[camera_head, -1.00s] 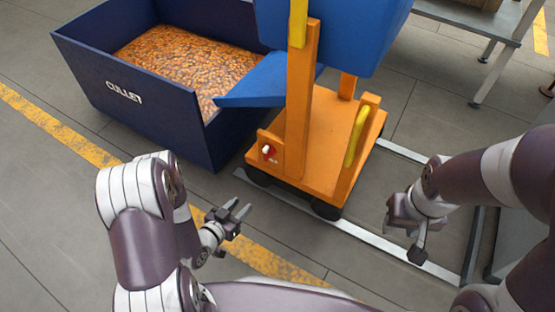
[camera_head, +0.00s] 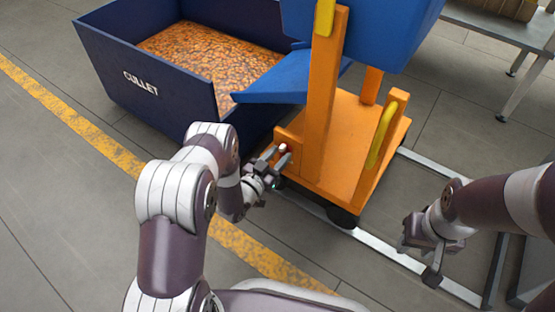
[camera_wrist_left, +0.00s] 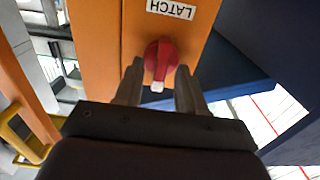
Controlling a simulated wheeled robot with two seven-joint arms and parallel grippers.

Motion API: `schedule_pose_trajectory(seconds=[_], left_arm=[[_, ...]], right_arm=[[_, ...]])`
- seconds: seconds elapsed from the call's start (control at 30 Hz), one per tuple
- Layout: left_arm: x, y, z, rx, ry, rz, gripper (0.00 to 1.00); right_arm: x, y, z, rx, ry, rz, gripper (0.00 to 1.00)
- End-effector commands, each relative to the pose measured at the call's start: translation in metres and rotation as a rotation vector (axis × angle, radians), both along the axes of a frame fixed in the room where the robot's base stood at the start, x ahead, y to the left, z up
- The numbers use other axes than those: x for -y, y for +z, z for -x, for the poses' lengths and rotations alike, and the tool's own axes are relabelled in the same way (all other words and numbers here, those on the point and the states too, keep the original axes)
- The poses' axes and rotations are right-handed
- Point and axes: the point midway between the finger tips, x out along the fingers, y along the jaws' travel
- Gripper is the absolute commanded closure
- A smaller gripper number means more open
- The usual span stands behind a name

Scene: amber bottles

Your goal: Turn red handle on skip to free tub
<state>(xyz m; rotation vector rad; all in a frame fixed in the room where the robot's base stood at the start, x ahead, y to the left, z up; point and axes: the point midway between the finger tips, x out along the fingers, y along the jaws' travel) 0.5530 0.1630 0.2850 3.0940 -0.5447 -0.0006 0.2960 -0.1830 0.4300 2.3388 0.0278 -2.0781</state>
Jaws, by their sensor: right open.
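The red handle (camera_wrist_left: 161,60) shows in the left wrist view on an orange panel under a label reading LATCH, its white tip pointing toward my gripper. My left gripper (camera_wrist_left: 158,82) is open, with its two fingers on either side of the handle's lower part; I cannot tell if they touch it. In the head view my left gripper (camera_head: 276,158) is at the orange cart (camera_head: 335,165) and mostly hides the handle. The blue tub (camera_head: 372,35) sits tilted high on the cart's orange post. My right gripper (camera_head: 428,252) is open and empty, right of the cart.
A dark blue bin (camera_head: 105,75) marked CULLET holds amber pieces, left of the cart. A blue chute (camera_head: 290,80) reaches over its edge. Yellow grab bars (camera_head: 381,137) stand on the cart. A metal table (camera_head: 505,35) is at back right. Floor at left is clear.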

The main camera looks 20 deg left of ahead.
Motion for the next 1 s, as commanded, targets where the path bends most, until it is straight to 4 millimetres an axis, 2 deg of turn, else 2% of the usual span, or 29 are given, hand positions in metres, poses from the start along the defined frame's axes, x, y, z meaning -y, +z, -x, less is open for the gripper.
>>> schedule_pose_trajectory(seconds=[0.13,0.17,0.2,0.27,0.67,1.0], left_arm=[[0.000,0.001,0.000,0.000,0.000,0.000,0.61],[0.000,0.001,0.000,0.000,0.000,0.000,0.67],[0.000,0.001,0.000,0.000,0.000,0.000,0.80],[0.000,0.001,0.000,0.000,0.000,0.000,1.00],[-0.001,0.001,0.000,-0.013,0.000,0.037,1.00],[-0.002,0.003,0.000,-0.093,0.000,0.254,1.00]], right_arm=[[0.000,0.001,0.000,0.000,0.000,0.000,0.59],[0.000,0.001,0.000,0.000,0.000,0.000,0.59],[0.000,0.001,0.000,0.000,0.000,0.000,0.59],[0.000,0.001,0.000,0.000,0.000,0.000,0.59],[0.000,0.004,0.000,0.000,0.000,0.000,0.59],[0.000,0.019,0.000,0.000,0.000,0.000,0.59]])
